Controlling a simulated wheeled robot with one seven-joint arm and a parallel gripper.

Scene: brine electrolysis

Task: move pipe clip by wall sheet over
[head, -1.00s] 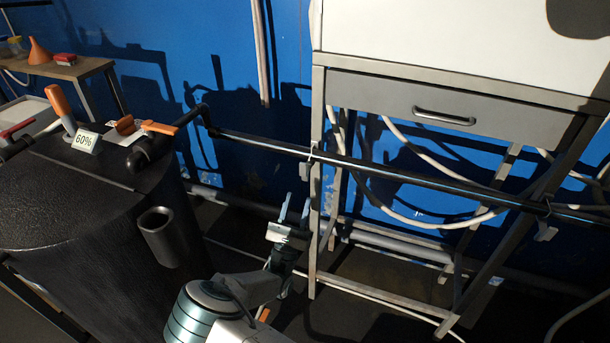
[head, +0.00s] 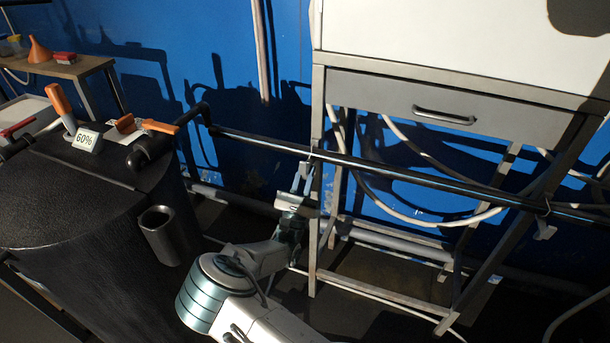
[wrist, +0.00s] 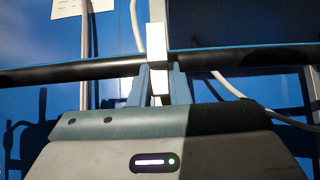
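The black pipe (head: 400,176) runs across in front of the blue wall. A pale pipe clip (wrist: 157,45) is on it in the wrist view; in the head view it is near the metal stand's left leg, mostly hidden by my fingers. My gripper (head: 302,178) is just below the pipe, pointing up. In the wrist view my gripper's fingers (wrist: 160,85) stand apart on either side of the clip's lower part. I cannot tell whether they touch it. Part of a pale wall sheet (wrist: 68,8) shows at top left.
A second clip (head: 545,229) hangs on the pipe at right. The metal stand (head: 318,230) with a drawer (head: 450,105) is close to my gripper. A black tank (head: 70,210) with a 60% sign (head: 86,140) stands left. Pale hoses (head: 440,220) loop behind the pipe.

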